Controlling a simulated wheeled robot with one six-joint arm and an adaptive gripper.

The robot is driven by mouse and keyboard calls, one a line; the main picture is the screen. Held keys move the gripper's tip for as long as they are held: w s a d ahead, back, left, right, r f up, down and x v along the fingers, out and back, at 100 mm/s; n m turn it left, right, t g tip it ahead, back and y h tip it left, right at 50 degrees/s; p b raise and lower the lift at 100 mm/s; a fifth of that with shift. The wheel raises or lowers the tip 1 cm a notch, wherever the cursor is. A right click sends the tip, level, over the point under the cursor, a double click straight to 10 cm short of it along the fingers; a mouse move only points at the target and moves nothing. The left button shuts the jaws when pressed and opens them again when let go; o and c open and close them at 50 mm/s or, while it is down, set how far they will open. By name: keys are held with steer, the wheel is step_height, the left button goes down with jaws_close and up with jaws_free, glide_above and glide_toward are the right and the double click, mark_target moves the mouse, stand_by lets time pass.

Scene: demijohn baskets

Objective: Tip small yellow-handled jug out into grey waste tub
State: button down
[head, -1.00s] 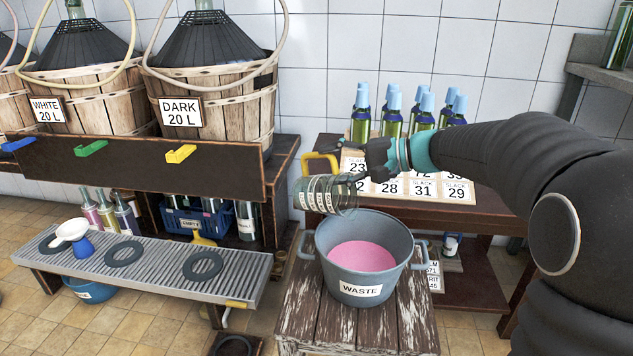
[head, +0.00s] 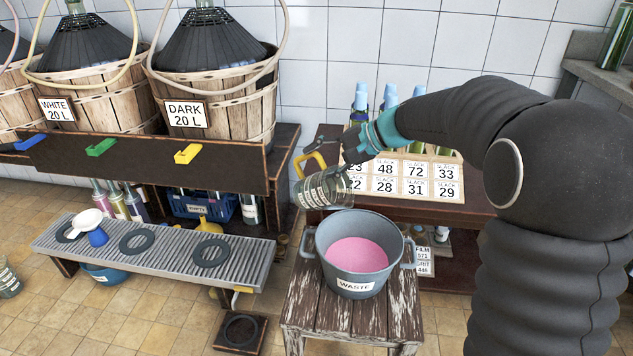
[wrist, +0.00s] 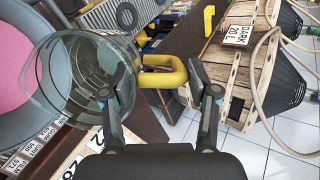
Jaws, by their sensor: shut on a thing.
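The small clear jug (head: 326,190) with the yellow handle (head: 311,160) is held above the grey waste tub (head: 358,285). It is tilted, with its mouth toward the lower right, and looks empty. My gripper (head: 352,143) is shut on the yellow handle; the wrist view shows the handle (wrist: 162,72) between the two fingers (wrist: 160,95). The tub stands on a worn wooden stool and holds pink liquid (head: 357,255). In the wrist view the jug's glass (wrist: 75,75) is at the left, with the pink liquid behind it.
A slatted bench (head: 150,250) with black rings stands at the left. Behind it is a dark shelf (head: 130,165) with coloured taps under basketed demijohns (head: 215,100). A table with numbered cards (head: 400,178) and capped bottles is behind the tub.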

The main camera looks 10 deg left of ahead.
steer(key=shift+w+a+m+g+h, duration=0.15)
steer(key=shift+w+a+g+h, duration=0.25)
steer(key=shift+a+h, duration=0.35)
steer(key=shift+w+a+m+g+h, duration=0.15)
steer(key=shift+w+a+g+h, duration=0.2)
steer(key=shift+h, duration=0.6)
steer(key=shift+s, duration=0.1)
steer(key=f+g+h, duration=0.1)
steer(key=a+h, duration=0.1)
steer(key=h, duration=0.1)
steer(key=shift+w+f+m+g, duration=0.3)
steer(key=shift+f+g, duration=0.05)
